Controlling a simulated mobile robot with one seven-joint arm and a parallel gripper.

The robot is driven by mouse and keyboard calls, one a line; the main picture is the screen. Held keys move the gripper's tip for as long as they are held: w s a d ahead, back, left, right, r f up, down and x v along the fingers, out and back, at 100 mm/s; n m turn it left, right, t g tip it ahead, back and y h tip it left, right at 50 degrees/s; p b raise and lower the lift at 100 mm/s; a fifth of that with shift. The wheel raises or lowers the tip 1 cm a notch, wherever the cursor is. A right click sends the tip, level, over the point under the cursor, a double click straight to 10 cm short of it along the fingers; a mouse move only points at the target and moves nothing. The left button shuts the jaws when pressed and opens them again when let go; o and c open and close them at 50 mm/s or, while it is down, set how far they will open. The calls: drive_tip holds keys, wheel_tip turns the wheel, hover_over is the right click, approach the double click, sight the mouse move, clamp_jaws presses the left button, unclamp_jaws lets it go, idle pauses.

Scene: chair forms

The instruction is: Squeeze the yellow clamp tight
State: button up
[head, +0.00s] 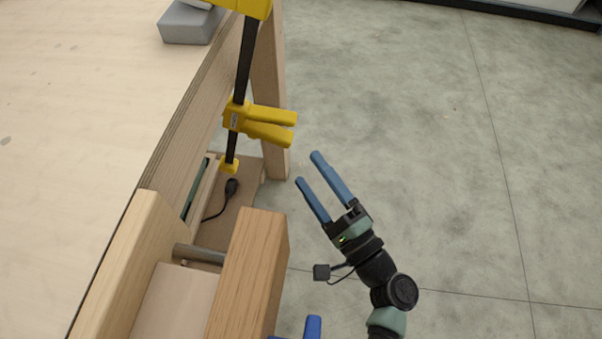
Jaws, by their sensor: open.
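The yellow clamp (240,115) has a dark upright bar with a yellow jaw at the top, over the edge of the workbench. Its yellow body sits lower on the bar, with two handles (270,123) pointing right, spread a little apart. A small yellow end piece (229,166) is at the bar's bottom. The top of the clamp is cut off by the picture edge. My gripper (308,168) has two blue fingers, open and empty. It is below and right of the handles, pointing up and left, apart from them.
The wooden workbench (80,90) fills the left, with a grey block (190,24) on top. A wooden vise jaw (250,270) juts out at the bottom, left of my arm. A blue object (312,328) shows at the bottom edge. The concrete floor (440,130) at right is clear.

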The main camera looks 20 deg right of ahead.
sight(283, 140)
drive_tip(key=b+x, duration=0.1)
drive_tip(key=x, duration=1)
drive_tip(key=shift+w+b, duration=0.1)
drive_tip(key=shift+b, duration=0.25)
clamp_jaws()
drive_tip(key=shift+s+d+r+h+p, duration=0.2)
drive_tip(key=shift+s+r+h+p, duration=0.2)
drive_tip(key=shift+p, duration=0.3)
drive_tip(key=shift+s+d+r+g+h+p, duration=0.2)
drive_tip(key=shift+s+d+r+h+p, duration=0.35)
drive_tip(key=shift+s+d+h+p, duration=0.45)
drive_tip(key=shift+s+d+r+g+h+p, duration=0.2)
drive_tip(key=shift+s+d+r+h+p, duration=0.35)
drive_tip(key=shift+p, duration=0.75)
drive_tip(key=shift+s, duration=0.15)
